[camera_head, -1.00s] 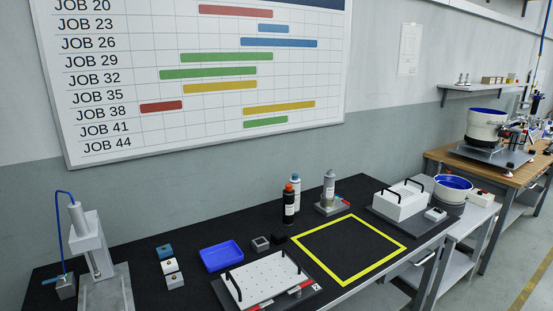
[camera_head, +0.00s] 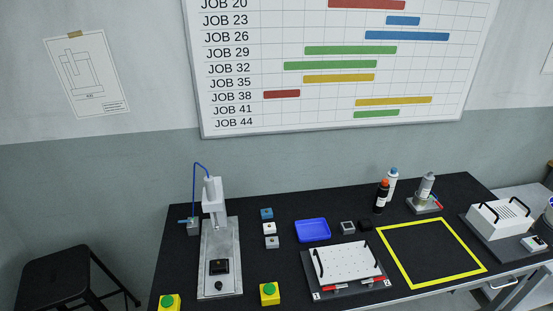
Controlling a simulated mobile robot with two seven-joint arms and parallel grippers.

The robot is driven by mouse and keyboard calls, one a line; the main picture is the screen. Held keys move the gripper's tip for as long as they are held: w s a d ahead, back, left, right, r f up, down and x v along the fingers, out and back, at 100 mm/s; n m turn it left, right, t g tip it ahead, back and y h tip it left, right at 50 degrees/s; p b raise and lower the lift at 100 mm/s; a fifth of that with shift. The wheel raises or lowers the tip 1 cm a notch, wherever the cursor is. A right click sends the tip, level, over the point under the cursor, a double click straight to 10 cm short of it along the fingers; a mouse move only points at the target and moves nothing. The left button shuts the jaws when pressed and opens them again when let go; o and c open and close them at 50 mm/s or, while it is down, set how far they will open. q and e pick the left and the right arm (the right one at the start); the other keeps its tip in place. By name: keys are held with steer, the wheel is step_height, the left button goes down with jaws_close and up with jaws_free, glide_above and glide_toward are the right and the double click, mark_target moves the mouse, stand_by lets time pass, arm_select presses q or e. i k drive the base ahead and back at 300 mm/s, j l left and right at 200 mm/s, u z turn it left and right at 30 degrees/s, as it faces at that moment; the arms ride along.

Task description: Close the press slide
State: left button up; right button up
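The press (camera_head: 213,205) stands at the left part of the black bench in the head view. It has a light grey upright column with a blue hose curving from its top to a small grey block at its left. Its flat grey base plate (camera_head: 220,279) reaches toward the front edge. A dark block (camera_head: 219,267), which may be the slide's nest, sits on the plate toward the front, apart from the column, with a small dark knob (camera_head: 218,286) in front of it. Neither of my grippers shows in this view.
Yellow boxes with green buttons (camera_head: 269,293) and (camera_head: 168,302) flank the press front. Small blocks (camera_head: 269,228), a blue tray (camera_head: 312,230) and a white perforated plate (camera_head: 346,262) lie to the right. A black stool (camera_head: 66,275) stands left of the bench.

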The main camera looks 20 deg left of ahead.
mark_target(219, 285)
steer(key=u, duration=1.15)
